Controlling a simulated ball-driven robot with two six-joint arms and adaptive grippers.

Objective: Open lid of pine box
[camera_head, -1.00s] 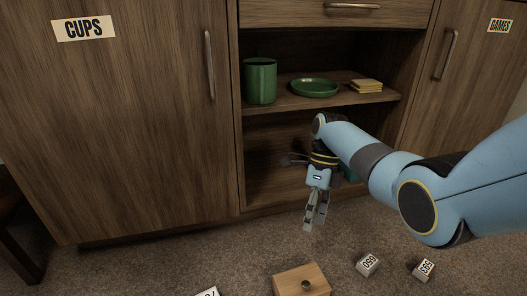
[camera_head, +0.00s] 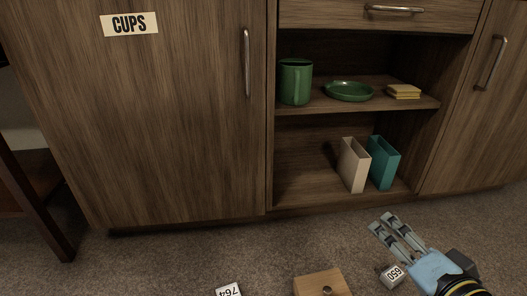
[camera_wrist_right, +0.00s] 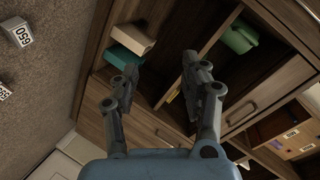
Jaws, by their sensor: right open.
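The pine box (camera_head: 312,281) is on the carpet at the bottom edge of the head view, partly cut off. A dark round knob (camera_head: 327,291) shows on its top, and the lid looks closed. My right gripper (camera_head: 383,222) is open and empty, to the right of the box and above it in the picture, with its fingers pointing up and left, apart from the box. In the right wrist view my right gripper (camera_wrist_right: 160,66) shows two spread fingers with nothing between them. The box does not show there. My left gripper is out of view.
White numbered blocks, 764 (camera_head: 229,291) and 650 (camera_head: 392,276), lie on either side of the box. A wooden cabinet (camera_head: 170,120) stands behind, with a green mug (camera_head: 296,82), a green plate (camera_head: 349,91) and two upright holders (camera_head: 353,165) on its shelves. Carpet in front is mostly clear.

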